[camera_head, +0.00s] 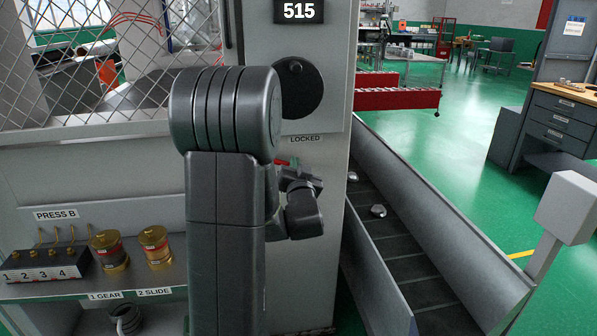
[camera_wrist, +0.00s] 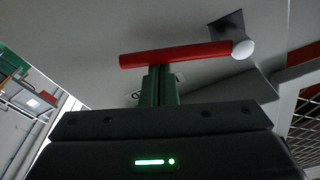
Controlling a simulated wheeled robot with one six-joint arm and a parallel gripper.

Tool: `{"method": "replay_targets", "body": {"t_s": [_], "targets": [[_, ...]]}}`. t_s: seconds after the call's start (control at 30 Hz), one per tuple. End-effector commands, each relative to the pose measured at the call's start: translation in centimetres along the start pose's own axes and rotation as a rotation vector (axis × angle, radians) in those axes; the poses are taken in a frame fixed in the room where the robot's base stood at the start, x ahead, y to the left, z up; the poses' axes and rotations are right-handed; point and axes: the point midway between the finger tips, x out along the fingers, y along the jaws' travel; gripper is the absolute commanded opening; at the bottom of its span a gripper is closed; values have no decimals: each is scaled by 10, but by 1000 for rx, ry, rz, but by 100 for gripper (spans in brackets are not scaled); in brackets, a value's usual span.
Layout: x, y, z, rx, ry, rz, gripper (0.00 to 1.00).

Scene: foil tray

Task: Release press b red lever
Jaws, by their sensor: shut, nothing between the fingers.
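The red lever (camera_wrist: 185,53) crosses the upper middle of the wrist view as a nearly level bar, tilted slightly up to the right. A white round knob (camera_wrist: 243,49) is at its right end. My gripper (camera_wrist: 158,72) is shut and empty, its fingertips right at the lever's lower edge in the picture; I cannot tell whether they touch. In the head view only a small bit of the red lever (camera_head: 281,162) shows beside my arm, under the LOCKED label (camera_head: 305,139) on the grey press cabinet (camera_head: 333,220). My arm hides most of that area.
A shelf marked PRESS B (camera_head: 57,214) at left carries a numbered block (camera_head: 45,265) and two gold-and-red canisters (camera_head: 155,247). A dark round dial (camera_head: 298,88) is above the lever. A conveyor chute (camera_head: 418,260) with small metal parts runs along the right.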

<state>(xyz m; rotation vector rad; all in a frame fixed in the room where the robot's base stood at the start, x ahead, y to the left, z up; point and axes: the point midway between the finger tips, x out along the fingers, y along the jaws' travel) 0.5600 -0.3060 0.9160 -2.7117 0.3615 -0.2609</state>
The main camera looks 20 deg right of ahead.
Motion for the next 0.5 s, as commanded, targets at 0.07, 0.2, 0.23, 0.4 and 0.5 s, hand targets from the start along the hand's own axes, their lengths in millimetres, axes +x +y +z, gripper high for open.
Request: {"method": "replay_targets", "body": {"t_s": [0.07,0.2,0.23,0.4,0.5], "targets": [[-1,3,13,72,-1,9,0],[-3,4,23,205,0,27,0],[-3,4,26,233,0,31,0],[-5,2,38,394,-1,54,0],[-6,1,46,487,-1,67,0]]}}
